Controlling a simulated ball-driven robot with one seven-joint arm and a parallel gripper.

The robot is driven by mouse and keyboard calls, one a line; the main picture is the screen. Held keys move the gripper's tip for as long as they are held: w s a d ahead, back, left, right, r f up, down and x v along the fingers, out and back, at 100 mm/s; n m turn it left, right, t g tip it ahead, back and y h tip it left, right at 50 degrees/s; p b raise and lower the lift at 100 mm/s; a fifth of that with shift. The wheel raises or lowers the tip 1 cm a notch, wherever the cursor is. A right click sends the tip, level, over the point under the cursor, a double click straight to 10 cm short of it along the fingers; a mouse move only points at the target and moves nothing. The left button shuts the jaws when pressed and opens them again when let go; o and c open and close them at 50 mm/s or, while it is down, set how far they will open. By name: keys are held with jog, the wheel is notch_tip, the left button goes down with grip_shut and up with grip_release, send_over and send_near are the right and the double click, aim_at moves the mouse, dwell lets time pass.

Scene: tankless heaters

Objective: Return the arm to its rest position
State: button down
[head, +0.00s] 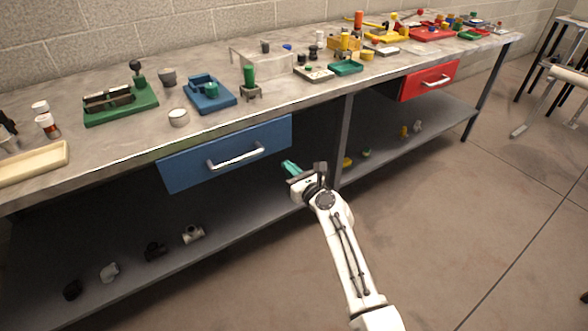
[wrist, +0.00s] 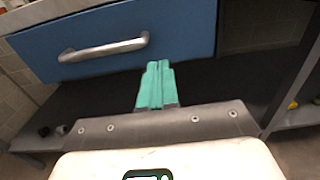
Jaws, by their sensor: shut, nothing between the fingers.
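My gripper (head: 290,168) has teal fingers and sits at the end of my white arm, in front of the workbench. It is just right of the blue drawer (head: 190,172) and below the bench top, apart from the drawer handle (head: 236,157) in the head view. In the wrist view the teal fingers of my gripper (wrist: 157,70) are together, with nothing between them. They point toward the lower edge of the blue drawer (wrist: 190,35), and its silver handle (wrist: 104,50) is up and to the left.
The bench top (head: 300,100) carries a green fixture (head: 120,103), a blue fixture (head: 208,93) and many small parts. A red drawer (head: 430,80) is further right. The lower shelf (head: 235,228) holds several pipe fittings. The floor (head: 460,220) right of my arm is clear.

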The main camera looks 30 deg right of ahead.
jog(key=s+a+f+n+g+y+p, duration=0.25)
jog(key=s+a+n+g, duration=0.25)
jog(key=s+n, duration=0.6)
jog(key=s+a+f+n+g+y+p, duration=0.2)
jog(key=s+a+f+n+g, duration=0.25)
jog(key=s+n, duration=0.65)
jog(key=s+d+r+n+g+h+p, duration=0.1)
jog(key=s+n, duration=0.5)
jog(key=s, duration=0.6)
jog(key=s+d+r+n+g+h+p, duration=0.1)
jog(key=s+r+n+g+h, duration=0.2)
jog(key=s, duration=0.9)
jog(key=n+g, duration=0.3)
jog(key=n, duration=0.1)
jog(key=shift+r+n+h+p, duration=0.3)
jog(key=shift+r+h+p, duration=0.05)
jog(key=shift+r, duration=0.05)
jog(key=shift+d+g, duration=0.1)
jog(key=shift+g, duration=0.15)
